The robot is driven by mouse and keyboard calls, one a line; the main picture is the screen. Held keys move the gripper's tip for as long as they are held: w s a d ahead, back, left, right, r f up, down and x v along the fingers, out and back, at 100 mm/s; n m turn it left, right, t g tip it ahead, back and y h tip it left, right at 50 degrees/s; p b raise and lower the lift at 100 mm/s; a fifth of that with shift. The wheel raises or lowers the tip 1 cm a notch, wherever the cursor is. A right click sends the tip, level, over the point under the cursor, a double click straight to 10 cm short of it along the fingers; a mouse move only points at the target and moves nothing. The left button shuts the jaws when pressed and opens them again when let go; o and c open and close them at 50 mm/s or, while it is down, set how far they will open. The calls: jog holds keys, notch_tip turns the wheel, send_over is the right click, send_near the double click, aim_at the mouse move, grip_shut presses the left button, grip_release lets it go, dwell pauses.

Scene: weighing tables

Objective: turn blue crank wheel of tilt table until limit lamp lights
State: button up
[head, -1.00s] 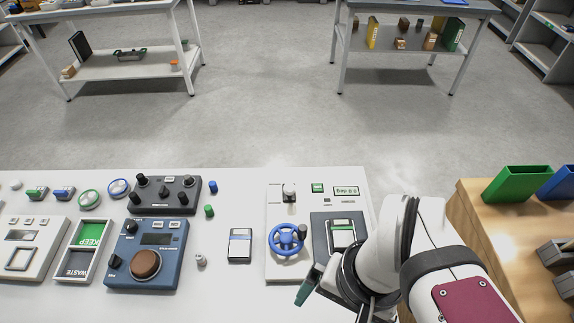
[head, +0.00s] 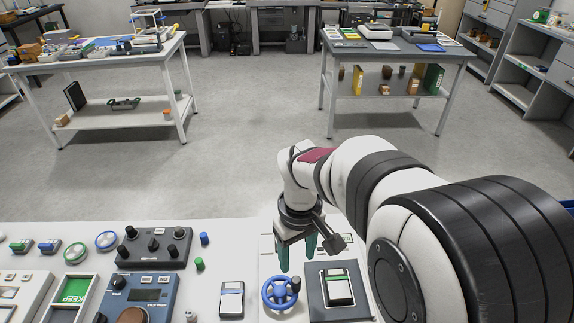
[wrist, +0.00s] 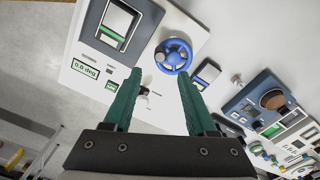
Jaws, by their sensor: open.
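The blue crank wheel (head: 281,293) is mounted on a white panel, left of the dark tilt plate (head: 313,299) that carries a white and green block (head: 339,287). The wheel also shows in the wrist view (wrist: 160,56), just beyond the fingertips. My gripper (head: 297,257) is open and empty, above the panel and behind the wheel in the head view. Its green fingers (wrist: 160,75) are spread and apart from the wheel. A display (wrist: 85,70) reads 0.0 deg in the wrist view. The limit lamp is too small to make out.
A small knob (wrist: 146,92) shows between the fingers in the wrist view. A blue instrument (head: 148,288) and a dark control box (head: 154,247) stand farther left. Two tables stand across the open floor.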

aim_at(296, 279)
notch_tip(296, 279, down, 10)
jog(key=shift+f, duration=0.2)
grip_shut()
